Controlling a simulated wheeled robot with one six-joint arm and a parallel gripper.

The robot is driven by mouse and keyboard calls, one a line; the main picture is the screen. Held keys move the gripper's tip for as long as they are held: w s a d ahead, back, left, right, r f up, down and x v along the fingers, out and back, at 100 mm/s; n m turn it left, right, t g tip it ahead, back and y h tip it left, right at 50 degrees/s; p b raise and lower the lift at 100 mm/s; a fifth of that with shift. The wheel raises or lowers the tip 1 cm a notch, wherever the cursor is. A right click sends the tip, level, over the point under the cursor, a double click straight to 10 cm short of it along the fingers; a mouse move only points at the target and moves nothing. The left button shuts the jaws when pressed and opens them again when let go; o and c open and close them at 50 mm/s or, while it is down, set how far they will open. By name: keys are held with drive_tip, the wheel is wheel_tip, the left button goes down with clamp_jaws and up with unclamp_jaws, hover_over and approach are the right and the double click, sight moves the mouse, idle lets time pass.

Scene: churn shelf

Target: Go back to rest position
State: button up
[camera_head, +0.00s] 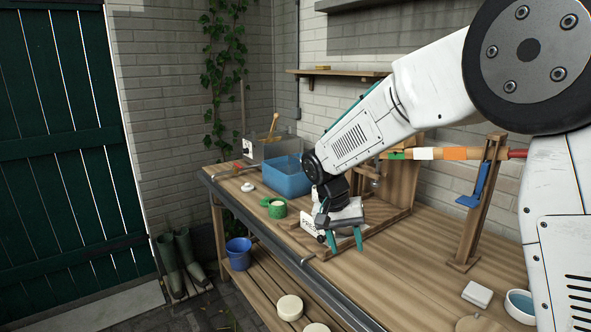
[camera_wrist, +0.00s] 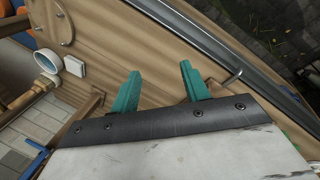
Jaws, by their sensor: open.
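My gripper (camera_head: 345,240) is over the front part of the wooden workbench (camera_head: 400,290), beside a low wooden frame. Its two teal fingers point down and stand apart, with nothing seen between them. In the wrist view my gripper (camera_wrist: 158,88) also shows its fingers spread, with bare bench boards (camera_wrist: 130,45) beyond them. My arm reaches across from the right side of the head view. I cannot tell whether the fingertips touch the bench.
A blue bin (camera_head: 285,178), a green tin (camera_head: 277,208) and a small white sign (camera_head: 309,224) stand left of my gripper. A wooden post (camera_head: 478,205) with a striped bar and blue lever stands right. A white block (camera_head: 477,294) and bowl (camera_head: 520,305) lie at the near right.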

drive_tip(key=s+d+r+y, duration=0.1)
drive_tip(key=s+d+r, duration=0.2)
drive_tip(key=s, duration=0.8)
drive_tip(key=s+d+r+n+t+y, duration=0.1)
drive_tip(key=s+d+r, duration=0.2)
drive_tip(key=s+d, duration=0.3)
drive_tip(key=s+d+r+n+y, duration=0.1)
drive_tip(key=s+d+r, duration=0.2)
drive_tip(key=s, duration=1.4)
drive_tip(key=shift+d+r+t, duration=0.35)
drive_tip(key=shift+d+t, duration=0.05)
drive_tip(key=shift+d, duration=0.9)
